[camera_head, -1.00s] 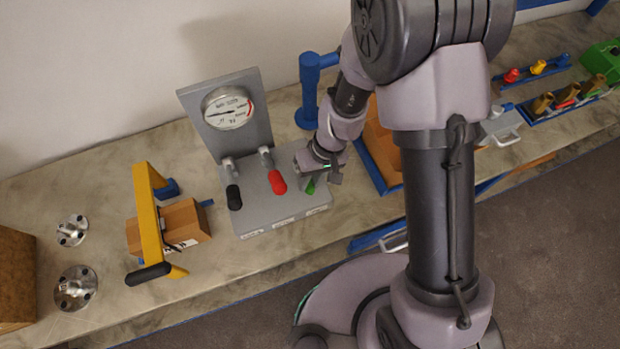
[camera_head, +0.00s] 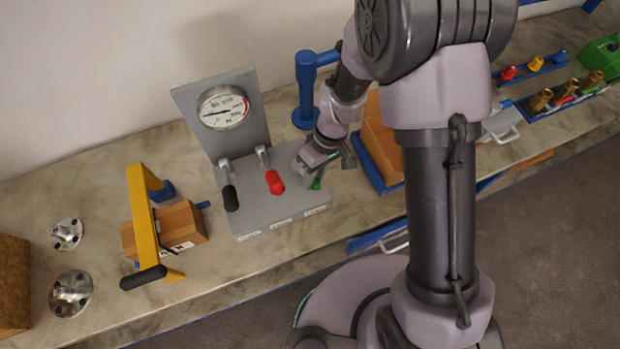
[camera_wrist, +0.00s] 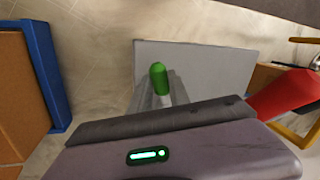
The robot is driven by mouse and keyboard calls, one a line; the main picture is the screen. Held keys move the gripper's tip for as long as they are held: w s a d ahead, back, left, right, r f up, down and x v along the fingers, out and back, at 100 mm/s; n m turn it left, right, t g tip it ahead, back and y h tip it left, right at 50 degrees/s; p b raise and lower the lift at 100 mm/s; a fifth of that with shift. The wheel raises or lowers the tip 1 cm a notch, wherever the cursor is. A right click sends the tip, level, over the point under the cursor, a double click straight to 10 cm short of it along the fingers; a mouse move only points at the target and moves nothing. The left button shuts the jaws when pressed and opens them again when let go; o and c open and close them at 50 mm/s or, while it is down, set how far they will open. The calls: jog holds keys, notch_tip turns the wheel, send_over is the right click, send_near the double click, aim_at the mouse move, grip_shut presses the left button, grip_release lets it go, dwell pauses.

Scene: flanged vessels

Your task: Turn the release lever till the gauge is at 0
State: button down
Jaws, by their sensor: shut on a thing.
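A grey panel (camera_head: 247,224) on the bench carries three levers with black (camera_head: 231,198), red (camera_head: 274,182) and green (camera_head: 316,184) handles. Small labels on its front edge are too blurred to read surely. The round white gauge (camera_head: 223,107) stands on its back plate. Its needle points left, and the figures are too small to read. My gripper (camera_head: 319,166) is at the green lever, shut on it. In the wrist view, the green handle (camera_wrist: 158,78) sticks out past my gripper, whose body hides the jaws' contact. The red handle (camera_wrist: 285,92) is close at right.
A blue post (camera_head: 307,88) stands behind my gripper. A blue-edged tray (camera_head: 377,174) with a brown box lies just right of the panel. A yellow frame (camera_head: 141,214) with a black grip and a carton (camera_head: 184,226) stand at left. Metal flanges (camera_head: 71,293) lie farther left.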

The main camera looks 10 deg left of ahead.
jog(key=n, duration=0.1)
jog(key=w+n, duration=0.1)
jog(key=n, duration=0.1)
jog(key=shift+w+d+h, duration=0.2)
jog(key=shift+d+h, duration=0.1)
jog(key=n, duration=0.1)
jog(key=w+n, duration=0.1)
jog(key=shift+w+d+r+n+g+h, duration=0.1)
jog(key=shift+w+d+n+g+h, duration=0.05)
jog(key=shift+n+g+h, duration=0.2)
jog(key=shift+w+n+h+p, duration=0.35)
jog(key=shift+w+n+p, duration=0.25)
jog(key=shift+n, duration=0.65)
jog(key=shift+w+n+h+p, duration=0.25)
jog(key=shift+w+n, duration=0.2)
jog(key=shift+n, duration=0.35)
jog(key=shift+w+n+h+p, duration=0.2)
jog(key=shift+w+n, duration=0.25)
jog(key=shift+n, duration=0.35)
jog(key=shift+w+a, duration=0.1)
jog(key=shift+a, duration=0.1)
jog(key=c, duration=1.2)
grip_release()
jog(key=p+v, duration=0.3)
jog(key=v, duration=1.4)
